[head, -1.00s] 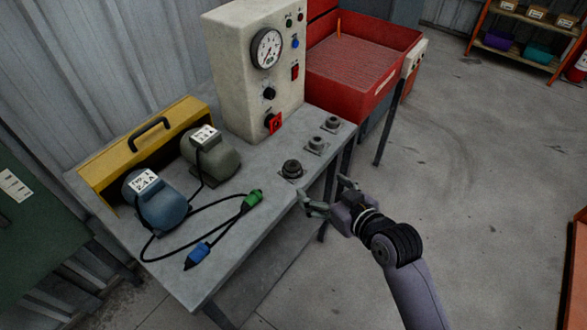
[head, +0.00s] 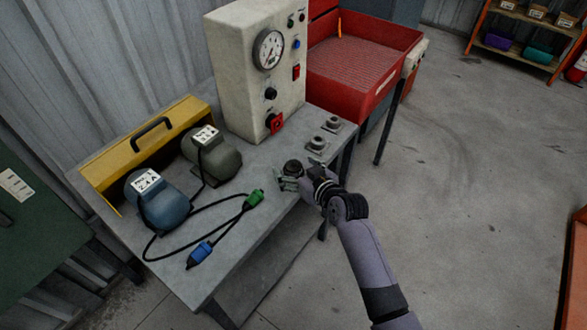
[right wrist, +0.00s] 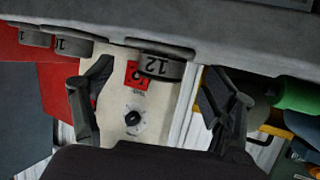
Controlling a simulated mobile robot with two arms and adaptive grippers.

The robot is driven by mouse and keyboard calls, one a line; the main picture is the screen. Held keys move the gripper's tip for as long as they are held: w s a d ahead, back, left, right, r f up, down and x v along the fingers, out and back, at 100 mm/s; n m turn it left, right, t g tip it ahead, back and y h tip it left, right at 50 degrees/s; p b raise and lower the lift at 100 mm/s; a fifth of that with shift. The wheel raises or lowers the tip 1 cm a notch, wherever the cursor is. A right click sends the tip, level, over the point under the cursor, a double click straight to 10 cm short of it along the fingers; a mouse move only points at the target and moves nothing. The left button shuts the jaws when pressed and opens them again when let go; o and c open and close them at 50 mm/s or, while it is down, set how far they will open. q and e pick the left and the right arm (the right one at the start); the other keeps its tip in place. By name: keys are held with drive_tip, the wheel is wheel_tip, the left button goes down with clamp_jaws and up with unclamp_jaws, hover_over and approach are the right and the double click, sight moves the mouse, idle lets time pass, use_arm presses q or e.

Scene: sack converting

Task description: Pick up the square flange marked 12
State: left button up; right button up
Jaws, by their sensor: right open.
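The square flange marked 12 (head: 293,166) is the dark one at the front of the row near the bench edge. In the right wrist view its number shows on the collar of the flange (right wrist: 161,66), between my two fingers and ahead of them. My right gripper (head: 297,179) is open at this flange, low over the bench edge; its fingers (right wrist: 157,82) stand either side with gaps in the wrist view. I cannot tell if they touch it. The fingers hide part of its base in the head view. My left gripper is not in view.
Two similar flanges (head: 316,144) (head: 333,124) sit farther back along the grey bench (head: 245,235). A control panel (head: 240,75) stands behind. Two motors (head: 160,198) (head: 212,158) and a cable with green (head: 254,198) and blue (head: 200,254) plugs lie left. A red tray table (head: 360,60) adjoins.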

drive_tip(key=shift+w+a+f, duration=0.1)
drive_tip(key=shift+w+a, duration=0.05)
drive_tip(key=shift+w, duration=0.05)
drive_tip(key=shift+c, duration=0.3)
drive_tip(key=c, duration=1.6)
drive_tip(key=shift+c, duration=0.4)
